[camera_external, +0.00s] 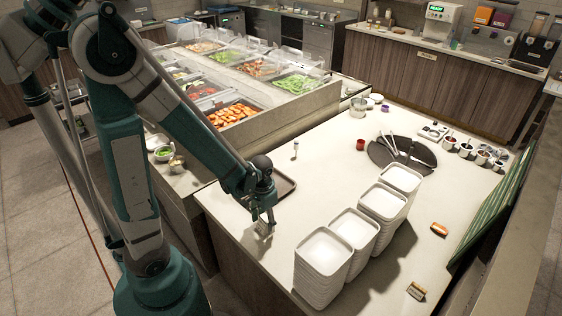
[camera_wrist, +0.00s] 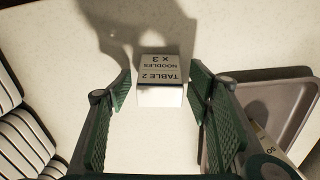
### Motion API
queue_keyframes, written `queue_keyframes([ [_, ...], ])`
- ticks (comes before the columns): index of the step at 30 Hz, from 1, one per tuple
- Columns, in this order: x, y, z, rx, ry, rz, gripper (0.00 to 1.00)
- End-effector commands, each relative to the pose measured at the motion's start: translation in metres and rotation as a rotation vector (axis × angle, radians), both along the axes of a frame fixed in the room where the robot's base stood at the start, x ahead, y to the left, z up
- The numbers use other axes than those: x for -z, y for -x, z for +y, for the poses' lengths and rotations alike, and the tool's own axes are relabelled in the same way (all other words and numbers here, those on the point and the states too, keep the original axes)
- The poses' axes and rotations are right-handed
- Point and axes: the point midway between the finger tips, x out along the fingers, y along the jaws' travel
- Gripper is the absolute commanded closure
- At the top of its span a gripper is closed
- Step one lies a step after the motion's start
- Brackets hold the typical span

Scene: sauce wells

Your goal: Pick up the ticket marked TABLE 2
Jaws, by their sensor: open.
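The ticket marked TABLE 2 (camera_wrist: 162,78) is a white folded card standing on the counter. Its print reads TABLE 2, NOODLES, x 3, upside down in the wrist view. My gripper (camera_wrist: 160,88) is open, with one green finger on each side of the ticket and a visible gap at each side. In the external view my gripper (camera_external: 264,222) is low over the near left part of the counter, and the ticket (camera_external: 264,229) shows small and pale below it.
A grey tray (camera_wrist: 290,95) lies close on the right in the wrist view, with another printed card (camera_wrist: 268,143) near its edge. Stacks of white square plates (camera_external: 325,252) stand to the right in the external view. A dark round dish (camera_external: 380,158) is farther back.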

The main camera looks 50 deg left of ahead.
Motion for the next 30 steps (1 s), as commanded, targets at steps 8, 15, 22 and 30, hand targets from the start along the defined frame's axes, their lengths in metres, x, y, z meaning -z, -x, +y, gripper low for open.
queue_keyframes([
  [8,-0.0003,0.0,0.0,0.0,0.0,0.0,0.49],
  [15,-0.0003,0.0,0.0,0.0,0.0,0.0,0.55],
  [22,-0.0004,0.0,0.0,0.0,0.0,0.0,0.79],
  [30,-0.0008,0.0,0.0,0.0,0.0,0.0,0.79],
])
